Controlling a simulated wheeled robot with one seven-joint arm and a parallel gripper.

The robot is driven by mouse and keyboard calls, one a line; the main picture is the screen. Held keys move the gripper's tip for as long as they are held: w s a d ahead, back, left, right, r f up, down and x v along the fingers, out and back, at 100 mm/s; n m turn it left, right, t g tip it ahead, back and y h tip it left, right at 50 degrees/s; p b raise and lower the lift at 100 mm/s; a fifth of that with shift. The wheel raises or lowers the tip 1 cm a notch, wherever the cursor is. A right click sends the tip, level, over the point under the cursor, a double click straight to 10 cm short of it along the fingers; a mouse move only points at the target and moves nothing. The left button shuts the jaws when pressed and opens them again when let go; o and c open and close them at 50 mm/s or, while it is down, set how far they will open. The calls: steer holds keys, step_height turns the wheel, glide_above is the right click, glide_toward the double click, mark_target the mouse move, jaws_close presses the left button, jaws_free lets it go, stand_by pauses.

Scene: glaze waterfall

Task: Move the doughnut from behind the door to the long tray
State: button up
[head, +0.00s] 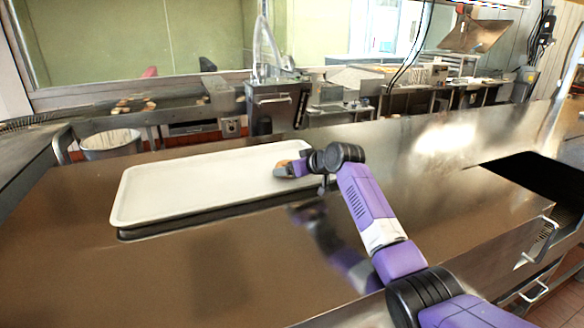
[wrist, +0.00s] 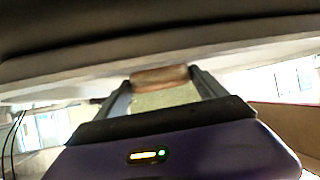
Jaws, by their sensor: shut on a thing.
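The long tray (head: 200,184) is white with a raised rim and lies on the steel counter. My gripper (head: 284,172) is at the tray's right end, over or at its surface. It is shut on a brown-orange doughnut (head: 282,166), which shows only in part beside the gripper. In the wrist view the doughnut (wrist: 160,77) is a brown band between the two fingers. I cannot tell whether the doughnut touches the tray. No door is clearly seen.
The steel counter (head: 240,265) is clear in front of the tray. A dark opening (head: 540,175) is in the counter at the right.

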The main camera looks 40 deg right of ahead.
steer(key=o, duration=1.3)
steer(key=shift+f, duration=0.15)
steer(key=shift+r, duration=0.25)
steer(key=shift+s+r+p, duration=0.2)
steer(key=shift+s+p, duration=0.1)
steer(key=shift+p, duration=0.15)
steer(key=p+v, duration=0.6)
steer(key=v, duration=0.3)
steer(key=shift+s+a, duration=0.1)
steer(key=shift+s, duration=0.25)
steer(key=shift+v, duration=0.8)
